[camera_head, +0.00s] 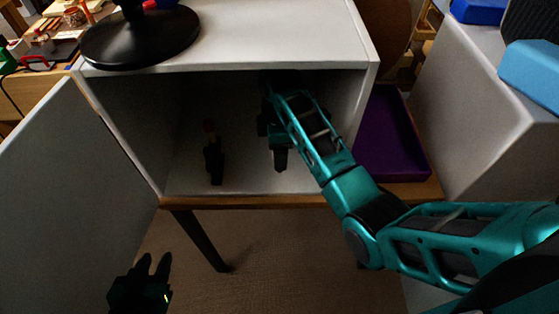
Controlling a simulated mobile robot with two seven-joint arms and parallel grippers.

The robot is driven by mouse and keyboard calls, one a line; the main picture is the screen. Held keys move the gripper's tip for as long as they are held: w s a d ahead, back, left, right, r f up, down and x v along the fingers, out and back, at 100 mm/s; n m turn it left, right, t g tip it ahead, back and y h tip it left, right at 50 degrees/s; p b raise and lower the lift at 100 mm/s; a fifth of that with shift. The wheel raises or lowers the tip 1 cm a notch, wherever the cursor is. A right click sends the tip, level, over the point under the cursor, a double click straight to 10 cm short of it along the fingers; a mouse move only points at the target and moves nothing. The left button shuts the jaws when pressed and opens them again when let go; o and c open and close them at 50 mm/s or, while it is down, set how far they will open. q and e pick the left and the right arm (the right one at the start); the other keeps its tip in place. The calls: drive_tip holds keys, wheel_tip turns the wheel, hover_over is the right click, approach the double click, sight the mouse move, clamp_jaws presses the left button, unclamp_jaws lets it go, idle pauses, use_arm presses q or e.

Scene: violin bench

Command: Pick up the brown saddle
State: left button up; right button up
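I cannot make out a brown saddle for certain in this view. A small dark upright object with a reddish top (213,155) stands on the floor of the open white cabinet (225,62), left of my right arm. My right arm comes from the right and reaches into the cabinet. Its gripper (280,158) is dark and partly hidden by the arm, and its fingers and anything between them are unclear. My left gripper (157,262) is low at the left, outside the cabinet and in front of its open door. Its two fingers stand apart with nothing visible between them.
The cabinet door (75,180) hangs open at the left. A black round base (140,40) stands on top of the cabinet. A purple tray (388,140) lies to its right, beside a grey box (465,85). A cluttered bench is at the far left.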

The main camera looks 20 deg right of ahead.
drive_tip(key=shift+f, duration=1.95)
drive_tip(key=c, duration=1.1)
drive_tip(key=shift+w+r, duration=0.1)
